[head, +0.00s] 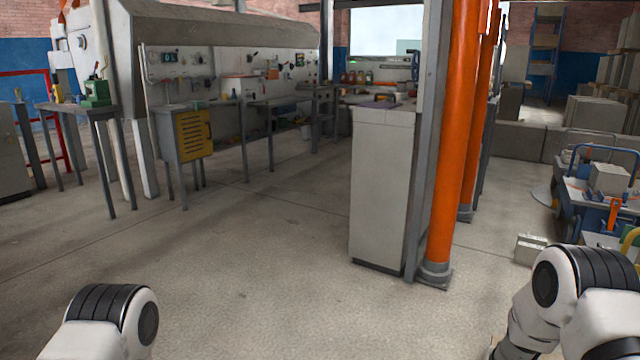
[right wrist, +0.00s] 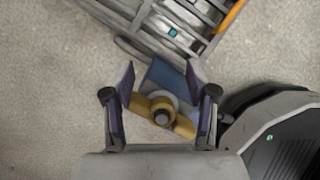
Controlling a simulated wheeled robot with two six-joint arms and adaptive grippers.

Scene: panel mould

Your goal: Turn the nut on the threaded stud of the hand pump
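In the right wrist view, a yellow nut (right wrist: 178,123) with two wings sits around a grey stud (right wrist: 162,117). A blue part (right wrist: 163,75), seemingly of the hand pump, lies behind it; the rest of the pump is hidden or out of view. My right gripper (right wrist: 160,70) is open, with one finger on each side of the nut. I cannot tell whether either finger touches it. The head view shows only arm links of mine at the bottom corners, and neither gripper. I cannot make out the pump there.
A metal rack or grate (right wrist: 185,25) lies at the top of the wrist view. In the head view, a blue cart (head: 577,190) with tools stands at the right. An orange pipe (head: 455,150) and a grey cabinet (head: 381,190) stand near the middle. The floor (head: 240,270) ahead is clear.

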